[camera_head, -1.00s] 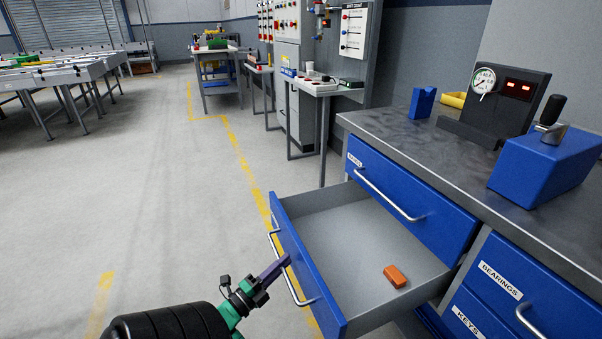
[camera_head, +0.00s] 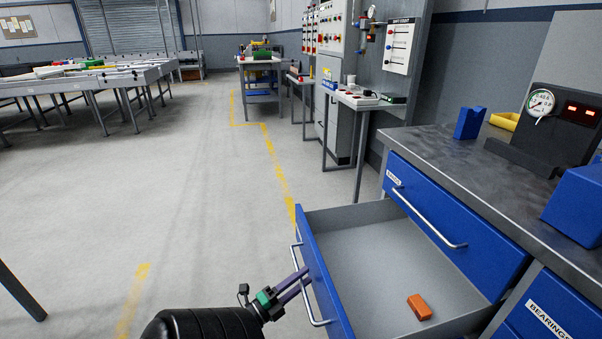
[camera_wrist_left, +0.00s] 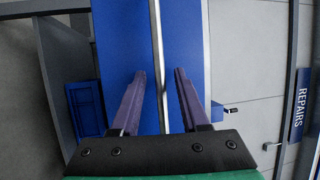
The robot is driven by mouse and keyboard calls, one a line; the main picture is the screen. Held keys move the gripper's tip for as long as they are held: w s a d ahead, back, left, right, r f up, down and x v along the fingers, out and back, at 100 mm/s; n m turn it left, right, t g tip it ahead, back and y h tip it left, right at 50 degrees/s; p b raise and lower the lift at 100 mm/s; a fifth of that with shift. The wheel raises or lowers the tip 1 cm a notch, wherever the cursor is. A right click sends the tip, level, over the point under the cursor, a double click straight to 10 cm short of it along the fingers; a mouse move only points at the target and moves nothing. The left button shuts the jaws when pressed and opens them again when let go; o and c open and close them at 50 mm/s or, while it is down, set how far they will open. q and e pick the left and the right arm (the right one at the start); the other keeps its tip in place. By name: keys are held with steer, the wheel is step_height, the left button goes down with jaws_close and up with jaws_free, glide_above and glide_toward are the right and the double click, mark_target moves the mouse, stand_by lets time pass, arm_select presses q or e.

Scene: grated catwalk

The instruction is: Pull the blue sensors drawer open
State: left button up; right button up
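A blue-fronted drawer (camera_head: 322,268) stands pulled out from the workbench in the head view, its grey inside in sight. Its front faces away, so I cannot read its label. An orange block (camera_head: 419,307) lies in it. My left gripper (camera_head: 304,277) is at the drawer's bar handle (camera_head: 314,313). In the left wrist view, the two purple fingers (camera_wrist_left: 158,74) are apart, one on each side of the handle bar (camera_wrist_left: 156,30), with gaps between fingers and bar. My right gripper is not in view.
A shut blue drawer (camera_head: 450,225) is above the open one, and a drawer labelled BEARINGS (camera_head: 549,318) is at the lower right. The worktop (camera_head: 445,148) holds a gauge box (camera_head: 548,125) and blue blocks. The floor on the left is mostly clear.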

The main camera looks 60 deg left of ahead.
arm_select(q)
steer(key=s+d+f, duration=0.1)
steer(key=s+f, duration=0.1)
steer(key=s, duration=1.2)
steer(key=shift+s+d+f+b, duration=0.15)
steer(key=shift+d+f+b, duration=0.15)
steer(key=shift+b, duration=0.15)
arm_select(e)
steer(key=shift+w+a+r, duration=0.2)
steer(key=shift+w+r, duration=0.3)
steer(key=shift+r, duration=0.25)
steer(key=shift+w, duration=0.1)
